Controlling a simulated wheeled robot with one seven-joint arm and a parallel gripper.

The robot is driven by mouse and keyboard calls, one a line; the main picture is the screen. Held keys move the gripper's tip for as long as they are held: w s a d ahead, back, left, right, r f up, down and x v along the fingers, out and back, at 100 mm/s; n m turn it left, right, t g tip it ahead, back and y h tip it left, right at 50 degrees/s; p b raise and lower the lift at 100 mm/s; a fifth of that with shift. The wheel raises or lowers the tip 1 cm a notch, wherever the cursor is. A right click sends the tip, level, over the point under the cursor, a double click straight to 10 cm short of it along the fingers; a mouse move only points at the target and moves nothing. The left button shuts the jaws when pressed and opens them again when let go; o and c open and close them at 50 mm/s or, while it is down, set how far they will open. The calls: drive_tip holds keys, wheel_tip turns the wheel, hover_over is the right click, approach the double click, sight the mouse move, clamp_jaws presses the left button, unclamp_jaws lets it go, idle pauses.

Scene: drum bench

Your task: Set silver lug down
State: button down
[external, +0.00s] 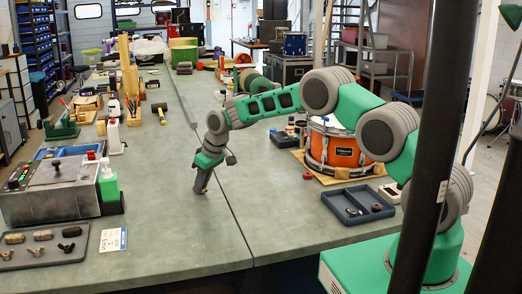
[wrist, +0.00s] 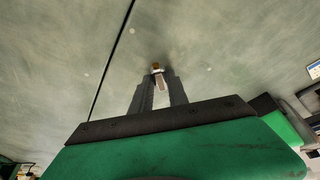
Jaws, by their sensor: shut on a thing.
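My gripper (external: 201,188) points down at the grey-green bench top, left of the long seam. In the wrist view my gripper (wrist: 158,82) is shut on a small light-coloured piece, the silver lug (wrist: 160,84), which has an orange-brown end. The lug is held between the fingertips, close over the bench (wrist: 215,40). I cannot tell whether it touches the surface. In the external view the lug is too small to make out clearly at the fingertips.
An orange drum (external: 336,150) and a dark divided tray (external: 357,204) stand to the right. A grey machine (external: 60,185), a green bottle (external: 108,182), a tray of small parts (external: 72,246) and a white card (external: 113,240) are left. The bench around my gripper is clear.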

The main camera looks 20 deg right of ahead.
drive_tip(key=shift+f+b, duration=0.2)
drive_tip(key=shift+b, duration=0.1)
drive_tip(key=c, duration=1.3)
unclamp_jaws()
drive_tip(key=shift+r, duration=0.1)
